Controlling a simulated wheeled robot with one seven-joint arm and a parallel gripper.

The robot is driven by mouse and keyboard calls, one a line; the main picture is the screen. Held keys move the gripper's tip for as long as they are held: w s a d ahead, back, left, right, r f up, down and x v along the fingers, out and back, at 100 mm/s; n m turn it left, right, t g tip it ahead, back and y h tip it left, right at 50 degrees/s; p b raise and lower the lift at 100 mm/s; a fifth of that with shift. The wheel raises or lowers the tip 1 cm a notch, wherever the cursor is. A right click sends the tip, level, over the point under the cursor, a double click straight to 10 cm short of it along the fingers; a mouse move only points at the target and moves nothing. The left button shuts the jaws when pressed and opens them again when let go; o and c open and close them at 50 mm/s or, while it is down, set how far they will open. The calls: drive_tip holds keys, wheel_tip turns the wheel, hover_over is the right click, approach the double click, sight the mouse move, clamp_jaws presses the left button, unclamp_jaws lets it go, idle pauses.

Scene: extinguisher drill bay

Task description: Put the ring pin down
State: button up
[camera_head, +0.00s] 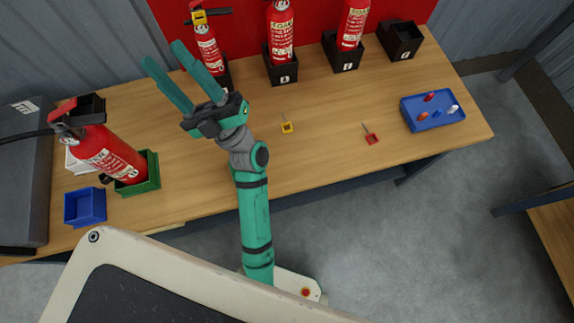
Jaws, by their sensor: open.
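Two small pins lie apart on the wooden table: one with a yellow square end (287,127), near the middle, and one with a red square end (371,138), further right. Each has a thin shank pointing up and left. My gripper (163,54) is open, its two teal fingers spread and pointing to the upper left, over the back left part of the table. I see nothing between the fingers. Both pins are to the right of my gripper and clear of it.
Red extinguishers stand in black holders along the back (282,35); an empty black holder (401,40) is at right. Another extinguisher (110,155) is in a green holder at left, near a blue box (85,206). A blue tray (412,118) holds several small pieces. The table's middle front is clear.

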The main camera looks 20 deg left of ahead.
drive_tip(key=d+f+m+t+h, duration=1.6)
drive_tip(key=f+m+h, duration=0.1)
drive_tip(key=m+h, duration=0.8)
drive_tip(key=s+d+f+m+g+h, duration=0.1)
drive_tip(key=s+d+f+g+h, duration=0.3)
drive_tip(key=s+d+f+g, duration=0.4)
drive_tip(key=s+d+f, duration=0.5)
drive_tip(key=s+f, duration=0.2)
drive_tip(key=shift+d+f+m, duration=0.25)
drive_tip(key=shift+d+m, duration=0.05)
drive_tip(key=shift+m, duration=0.1)
drive_tip(key=shift+w, duration=0.1)
drive_tip(key=c, duration=0.3)
